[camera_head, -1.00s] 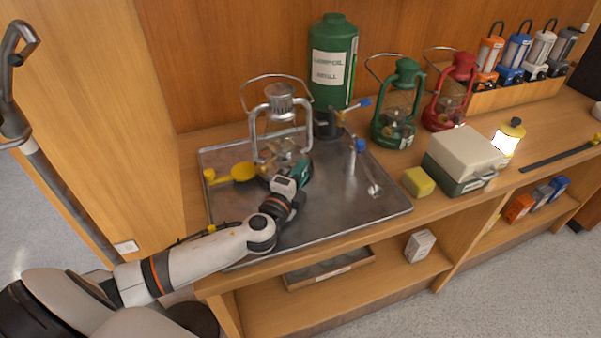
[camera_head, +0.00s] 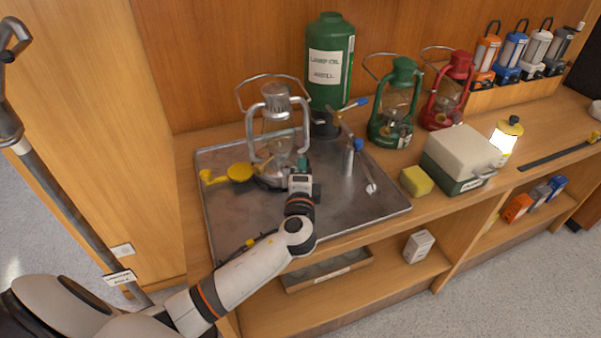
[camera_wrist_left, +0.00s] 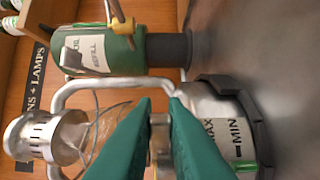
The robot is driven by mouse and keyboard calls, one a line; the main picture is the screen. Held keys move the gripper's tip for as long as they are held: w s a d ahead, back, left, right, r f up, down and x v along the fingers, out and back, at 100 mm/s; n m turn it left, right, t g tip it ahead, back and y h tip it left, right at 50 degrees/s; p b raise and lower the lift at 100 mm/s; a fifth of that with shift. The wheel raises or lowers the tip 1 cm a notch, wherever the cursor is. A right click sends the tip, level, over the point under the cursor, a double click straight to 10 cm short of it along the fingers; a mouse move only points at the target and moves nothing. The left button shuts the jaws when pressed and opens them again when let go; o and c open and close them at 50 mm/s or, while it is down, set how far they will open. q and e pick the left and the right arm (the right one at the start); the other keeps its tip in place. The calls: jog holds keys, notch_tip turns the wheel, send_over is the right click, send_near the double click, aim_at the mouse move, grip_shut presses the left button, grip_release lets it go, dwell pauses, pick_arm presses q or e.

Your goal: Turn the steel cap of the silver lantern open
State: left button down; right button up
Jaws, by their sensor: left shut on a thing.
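The silver lantern (camera_head: 276,100) stands upright on the metal tray (camera_head: 225,220), its wire bail raised. Its round tank (camera_wrist_left: 215,100), marked MAX and MIN, shows in the left wrist view. My left gripper (camera_head: 301,163) is at the lower right front of the lantern. In the left wrist view its green fingers (camera_wrist_left: 160,125) are shut on a small steel piece, seemingly the steel cap (camera_wrist_left: 160,120), beside the tank. The fingers hide most of the cap, so how far it is turned cannot be told. My right gripper is out of view.
A yellow funnel (camera_head: 240,172) lies left of the lantern. A small steel bottle (camera_head: 348,160) stands on the right. Green (camera_head: 395,105) and red lanterns (camera_head: 447,92) stand farther right.

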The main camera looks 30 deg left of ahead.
pick_arm(q)
jog(key=c, duration=1.5)
grip_release()
jog(key=shift+o, duration=0.2)
